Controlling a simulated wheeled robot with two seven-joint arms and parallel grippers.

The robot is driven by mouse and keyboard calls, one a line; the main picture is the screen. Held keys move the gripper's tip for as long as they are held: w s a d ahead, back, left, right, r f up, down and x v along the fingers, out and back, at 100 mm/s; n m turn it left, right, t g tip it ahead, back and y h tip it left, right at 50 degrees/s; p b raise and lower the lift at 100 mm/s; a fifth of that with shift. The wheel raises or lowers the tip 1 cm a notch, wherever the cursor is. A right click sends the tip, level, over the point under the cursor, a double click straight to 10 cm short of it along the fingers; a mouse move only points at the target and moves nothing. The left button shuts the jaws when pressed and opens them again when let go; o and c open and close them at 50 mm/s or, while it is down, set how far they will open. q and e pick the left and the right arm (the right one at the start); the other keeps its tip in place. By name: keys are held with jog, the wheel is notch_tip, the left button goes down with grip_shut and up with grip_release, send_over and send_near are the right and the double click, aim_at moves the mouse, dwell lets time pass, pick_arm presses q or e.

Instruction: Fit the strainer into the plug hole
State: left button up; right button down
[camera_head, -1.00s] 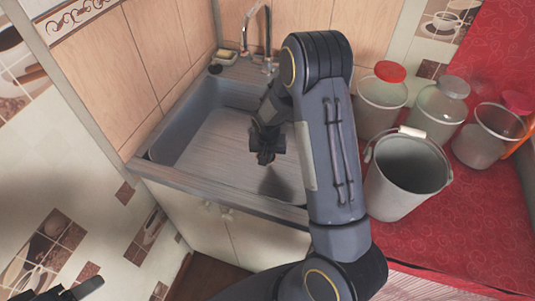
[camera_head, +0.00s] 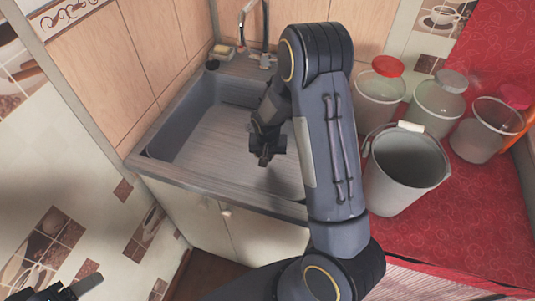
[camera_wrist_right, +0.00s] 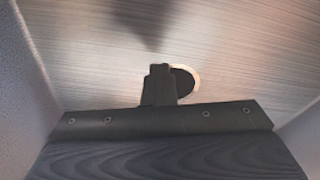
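My right gripper (camera_head: 264,160) hangs down inside the grey sink (camera_head: 205,150), above its floor. In the right wrist view the fingers (camera_wrist_right: 160,70) look closed together, with nothing visible between them. The plug hole (camera_wrist_right: 185,82), a dark round opening with a pale rim, shows just right of the fingers and partly behind them. In the head view the arm and gripper hide it. I cannot make out the strainer for certain; a small dark round thing (camera_head: 212,65) lies on the sink's back left ledge. My left gripper (camera_head: 75,290) is only partly visible at the bottom left.
A tap (camera_head: 262,35) and a soap dish with a sponge (camera_head: 224,52) are at the sink's back. A grey bucket (camera_head: 392,185) and several lidded jars (camera_head: 436,110) stand on the red oilcloth counter (camera_head: 440,240), right of my arm. Walls close in behind and left.

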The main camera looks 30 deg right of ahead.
jog(key=shift+s+a+r, duration=0.1)
jog(key=shift+s+a, duration=0.25)
jog(key=shift+s, duration=1.1)
jog(key=shift+s+a+r, duration=0.1)
jog(key=shift+s+a, duration=0.25)
jog(key=shift+s, duration=1.1)
jog(key=shift+s+a, duration=0.35)
jog(key=shift+s, duration=1.1)
dwell(0.6)
